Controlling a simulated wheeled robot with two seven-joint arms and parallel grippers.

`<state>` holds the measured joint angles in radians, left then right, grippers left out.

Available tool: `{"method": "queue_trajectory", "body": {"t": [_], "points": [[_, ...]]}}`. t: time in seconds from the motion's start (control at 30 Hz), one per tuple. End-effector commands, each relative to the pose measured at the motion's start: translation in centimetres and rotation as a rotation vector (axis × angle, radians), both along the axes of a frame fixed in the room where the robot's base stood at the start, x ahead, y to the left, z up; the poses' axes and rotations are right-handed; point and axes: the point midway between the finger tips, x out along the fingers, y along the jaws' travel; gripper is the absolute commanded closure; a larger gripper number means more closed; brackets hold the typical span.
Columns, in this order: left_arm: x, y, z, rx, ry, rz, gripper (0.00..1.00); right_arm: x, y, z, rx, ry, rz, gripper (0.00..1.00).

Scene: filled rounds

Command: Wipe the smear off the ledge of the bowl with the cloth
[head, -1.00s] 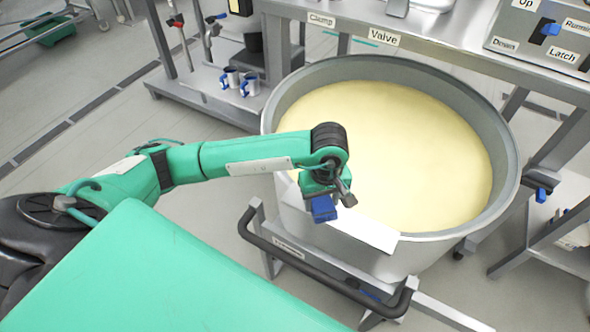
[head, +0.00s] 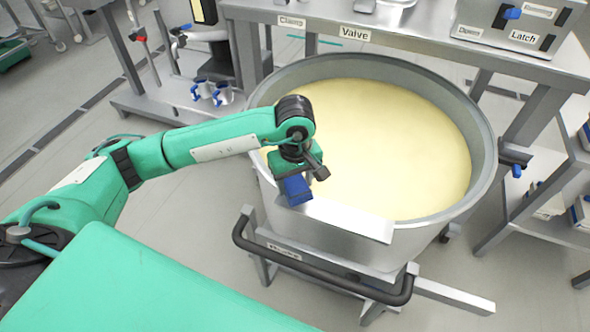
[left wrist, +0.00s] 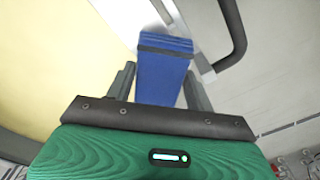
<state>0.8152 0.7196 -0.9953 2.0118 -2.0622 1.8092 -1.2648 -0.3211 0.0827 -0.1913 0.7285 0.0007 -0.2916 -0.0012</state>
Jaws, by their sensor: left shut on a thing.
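The large metal bowl (head: 483,180) is filled with a pale yellow mass. The ledge (head: 345,219), a flat pale strip, sits on the bowl's near side; part of it shows in the left wrist view (left wrist: 203,62). My left gripper (head: 296,177) is shut on the blue cloth (head: 298,191), a folded block, at the ledge's left end. The cloth sticks out between the fingers in the left wrist view (left wrist: 163,72). I cannot tell whether it touches the ledge. I make out no smear; the cloth and gripper cover part of the ledge. My right gripper is out of view.
A dark handle bar (head: 320,279) runs in front of the bowl. A metal bench (head: 415,42) with a control box (head: 505,22) stands behind it. A shelf (head: 545,190) stands at the right.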

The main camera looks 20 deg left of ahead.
Motion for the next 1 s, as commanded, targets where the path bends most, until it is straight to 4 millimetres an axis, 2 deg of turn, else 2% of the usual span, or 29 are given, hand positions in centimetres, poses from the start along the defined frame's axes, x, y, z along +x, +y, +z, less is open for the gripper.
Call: {"method": "queue_trajectory", "body": {"t": [0.13, 0.4, 0.63, 0.8, 1.0], "points": [[0.3, 0.3, 1.6, 0.000, -0.003, 0.006, 0.68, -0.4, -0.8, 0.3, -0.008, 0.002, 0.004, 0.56], [0.7, 0.6, 3.7, 0.000, -0.001, 0.014, 0.68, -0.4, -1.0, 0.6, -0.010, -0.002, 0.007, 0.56], [0.7, 0.6, 3.9, -0.001, -0.001, 0.015, 0.68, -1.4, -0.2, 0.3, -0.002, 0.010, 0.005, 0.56], [0.7, 0.6, 3.9, -0.001, -0.001, 0.015, 0.68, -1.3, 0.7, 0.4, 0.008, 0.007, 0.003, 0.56], [0.7, 0.6, 3.8, -0.001, -0.001, 0.015, 0.68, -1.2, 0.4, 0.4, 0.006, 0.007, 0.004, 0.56]]}}
